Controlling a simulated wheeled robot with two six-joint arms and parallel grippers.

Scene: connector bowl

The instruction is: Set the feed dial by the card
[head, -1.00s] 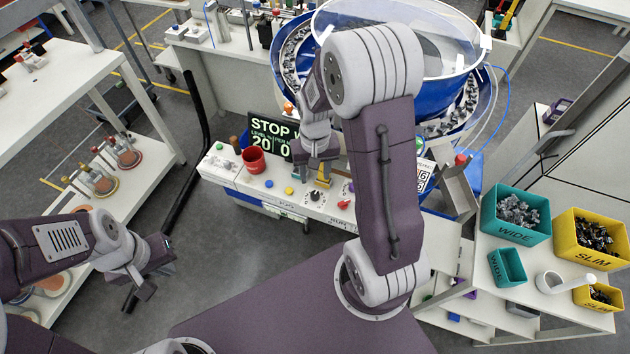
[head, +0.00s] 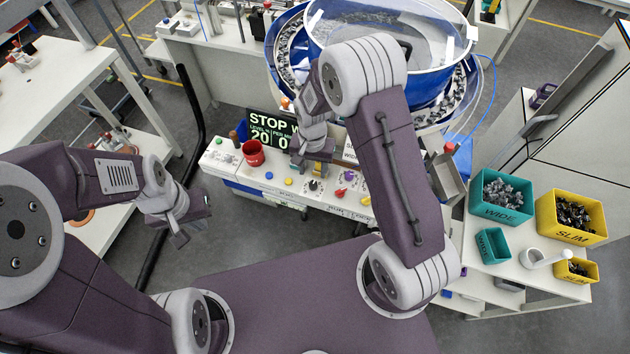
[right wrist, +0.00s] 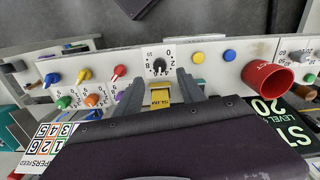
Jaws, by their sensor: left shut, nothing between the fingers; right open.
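The feed dial, a black knob on a white numbered plate, sits on the white panel in the head view (head: 315,186) and the right wrist view (right wrist: 158,67). Which number it points to is too small to tell. A yellow piece marked SLIM (right wrist: 160,98) stands behind the dial. A card with coloured numbers and the word FEED (right wrist: 55,138) lies at the left of the wrist view. My right gripper (right wrist: 158,76) is open and empty, its fingertips either side of the dial's near area, contact unclear. My left gripper (head: 192,222) is shut and empty, left of the panel.
Coloured knobs and buttons line the panel, with a red cup (head: 253,153) and a STOP display (head: 268,128). The blue bowl feeder (head: 435,105) stands behind. Teal (head: 497,212) and yellow bins (head: 570,235) stand at right. Open floor lies before the panel.

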